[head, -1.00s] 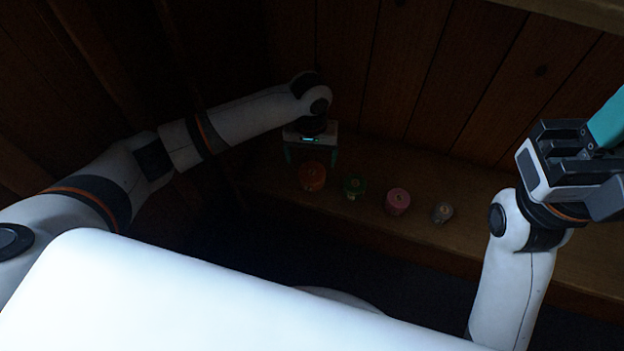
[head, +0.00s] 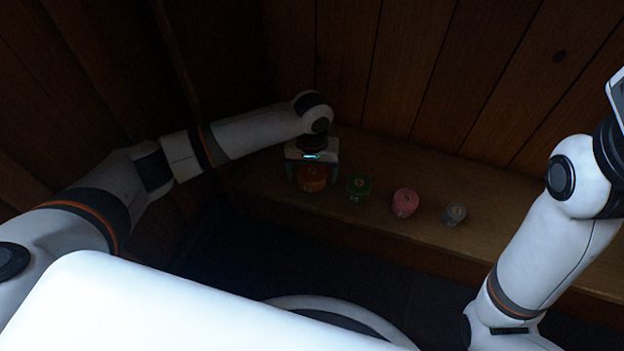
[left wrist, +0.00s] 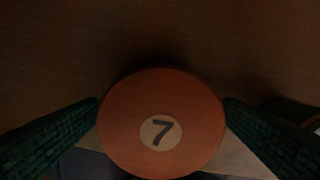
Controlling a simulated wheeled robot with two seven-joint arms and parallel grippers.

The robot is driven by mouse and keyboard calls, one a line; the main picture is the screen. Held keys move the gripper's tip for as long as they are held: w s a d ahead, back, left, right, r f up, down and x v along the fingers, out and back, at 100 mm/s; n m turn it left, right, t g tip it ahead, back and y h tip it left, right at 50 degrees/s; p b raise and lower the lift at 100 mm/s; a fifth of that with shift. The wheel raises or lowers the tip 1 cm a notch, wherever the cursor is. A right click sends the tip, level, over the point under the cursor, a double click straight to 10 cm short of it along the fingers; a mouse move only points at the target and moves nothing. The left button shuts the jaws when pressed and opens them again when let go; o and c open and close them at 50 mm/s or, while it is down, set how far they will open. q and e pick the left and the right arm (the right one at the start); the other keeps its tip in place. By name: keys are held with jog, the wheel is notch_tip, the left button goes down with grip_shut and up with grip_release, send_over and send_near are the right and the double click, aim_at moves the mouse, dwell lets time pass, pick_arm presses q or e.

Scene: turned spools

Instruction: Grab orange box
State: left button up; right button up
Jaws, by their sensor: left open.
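The orange box (head: 312,179) is a round spool-like piece on the wooden shelf, leftmost in a row. In the left wrist view its round top (left wrist: 160,100) carries a pale disc with the number 7. My left gripper (head: 312,182) is open above and around it, with one teal finger on each side. In the left wrist view the dark green fingers (left wrist: 162,112) appear on both sides of the orange top, close to its edges; I cannot tell whether they touch it. My right gripper is out of the head view, with only its arm at the right.
To the right of the orange box stand a green spool (head: 358,188), a pink spool (head: 405,203) and a small grey spool (head: 454,214). A plank wall rises behind the shelf (head: 500,217). The shelf's front edge drops to a dark floor.

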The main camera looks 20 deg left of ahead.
pick_arm(q)
jog(key=shift+c, duration=0.3)
jog(key=c, duration=1)
jog(key=shift+r, duration=0.1)
